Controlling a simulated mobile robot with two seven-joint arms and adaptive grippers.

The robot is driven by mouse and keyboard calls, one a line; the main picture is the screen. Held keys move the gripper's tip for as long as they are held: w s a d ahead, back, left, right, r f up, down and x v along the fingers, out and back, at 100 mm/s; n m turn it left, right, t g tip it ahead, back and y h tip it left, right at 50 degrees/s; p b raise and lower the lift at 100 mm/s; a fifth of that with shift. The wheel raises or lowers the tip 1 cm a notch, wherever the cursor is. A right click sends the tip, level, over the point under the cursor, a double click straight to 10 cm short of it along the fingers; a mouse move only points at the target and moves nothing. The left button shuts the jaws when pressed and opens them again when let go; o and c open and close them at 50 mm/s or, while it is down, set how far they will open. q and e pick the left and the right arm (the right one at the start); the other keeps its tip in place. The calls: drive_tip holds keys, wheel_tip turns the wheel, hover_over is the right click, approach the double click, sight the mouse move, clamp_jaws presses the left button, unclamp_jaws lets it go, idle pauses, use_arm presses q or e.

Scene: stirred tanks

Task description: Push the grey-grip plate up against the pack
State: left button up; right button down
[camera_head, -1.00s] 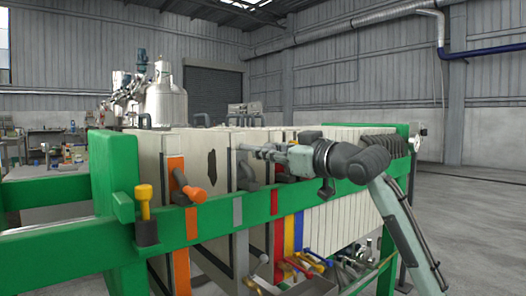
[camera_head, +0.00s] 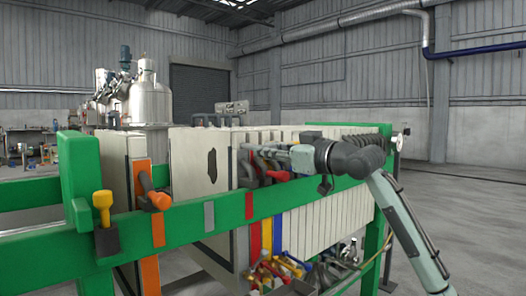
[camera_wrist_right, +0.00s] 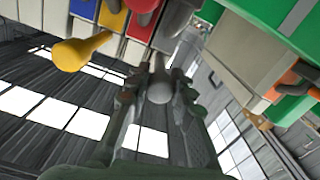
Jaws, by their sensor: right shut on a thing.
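The grey-grip plate (camera_head: 197,165) is pale with a dark patch on its left-hand face, and hangs upright in the green frame. Its grey grip (camera_head: 246,172) is at its near edge and shows as a grey ball in the wrist view (camera_wrist_right: 159,90). My right gripper (camera_head: 264,152) is shut on this grip, its fingers either side of the ball. The pack (camera_head: 315,212) of pale plates, with red, blue and yellow strips at its left end, stands directly to the right. The plate looks close against it; contact is hard to tell. My left gripper is out of view.
The orange-strip plate (camera_head: 147,173) with an orange grip stands to the left, across an open gap. The green rail (camera_head: 180,222) runs along the front, with a yellow knob (camera_head: 103,207) at its left. Coloured grips (camera_head: 285,268) hang low below the rail.

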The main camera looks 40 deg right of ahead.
drive_tip(key=shift+d, duration=0.3)
drive_tip(key=c, duration=1.3)
unclamp_jaws()
drive_tip(key=shift+d, duration=0.1)
drive_tip(key=shift+s, duration=0.3)
drive_tip(key=s, duration=1.1)
drive_tip(key=shift+s+d, duration=0.2)
drive_tip(key=shift+d, duration=0.15)
